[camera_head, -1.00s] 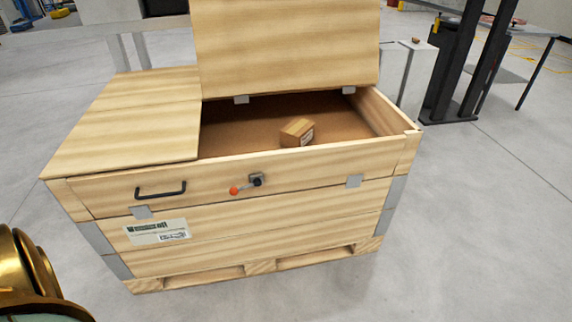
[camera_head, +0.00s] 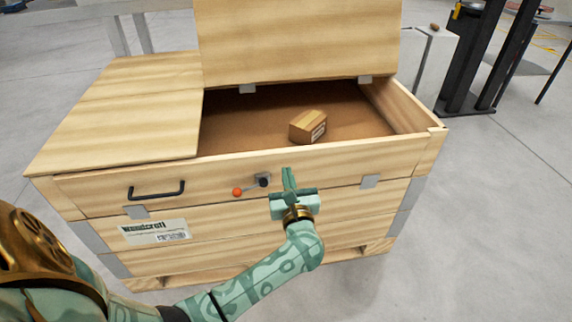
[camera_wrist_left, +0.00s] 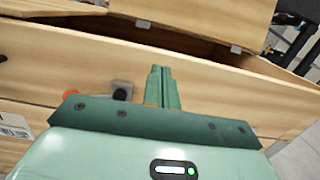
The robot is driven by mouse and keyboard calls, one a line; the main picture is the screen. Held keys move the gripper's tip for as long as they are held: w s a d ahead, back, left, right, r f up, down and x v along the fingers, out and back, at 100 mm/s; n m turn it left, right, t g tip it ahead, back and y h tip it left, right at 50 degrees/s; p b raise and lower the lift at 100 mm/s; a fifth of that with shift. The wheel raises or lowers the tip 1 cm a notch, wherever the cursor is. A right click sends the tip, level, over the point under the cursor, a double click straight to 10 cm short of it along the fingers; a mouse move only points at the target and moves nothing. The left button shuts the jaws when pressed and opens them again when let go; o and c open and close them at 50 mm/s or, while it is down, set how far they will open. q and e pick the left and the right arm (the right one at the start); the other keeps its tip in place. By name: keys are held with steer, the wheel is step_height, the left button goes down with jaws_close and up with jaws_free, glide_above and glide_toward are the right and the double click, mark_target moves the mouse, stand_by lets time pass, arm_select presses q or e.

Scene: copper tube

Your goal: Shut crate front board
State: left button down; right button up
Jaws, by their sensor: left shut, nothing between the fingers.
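The wooden crate (camera_head: 160,262) stands with its front facing me. Its front board (camera_head: 335,170) is upright or nearly so; I cannot tell if it is flush with the sides. The board carries a black handle (camera_head: 157,190) at left and a latch with an orange knob (camera_head: 238,192) near the middle. My left gripper (camera_head: 288,178) is shut and empty, in front of the board just right of the latch. In the left wrist view its closed fingers (camera_wrist_left: 160,84) point at the board (camera_wrist_left: 215,100); contact is unclear. My right gripper is out of view.
The right lid half (camera_head: 300,40) stands raised, and the left half (camera_head: 120,115) lies flat. A small cardboard box (camera_head: 308,127) sits inside the crate. Open floor (camera_head: 490,220) lies to the right. A dark metal post (camera_head: 485,60) stands behind at right.

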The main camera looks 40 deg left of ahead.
mark_target(282, 153)
arm_select(q)
steer(key=b+x, duration=0.1)
steer(key=x, duration=0.3)
steer(key=shift+f, duration=0.15)
steer(key=shift+w+a+r, duration=0.2)
steer(key=shift+w+a, duration=0.1)
steer(key=shift+a, duration=0.1)
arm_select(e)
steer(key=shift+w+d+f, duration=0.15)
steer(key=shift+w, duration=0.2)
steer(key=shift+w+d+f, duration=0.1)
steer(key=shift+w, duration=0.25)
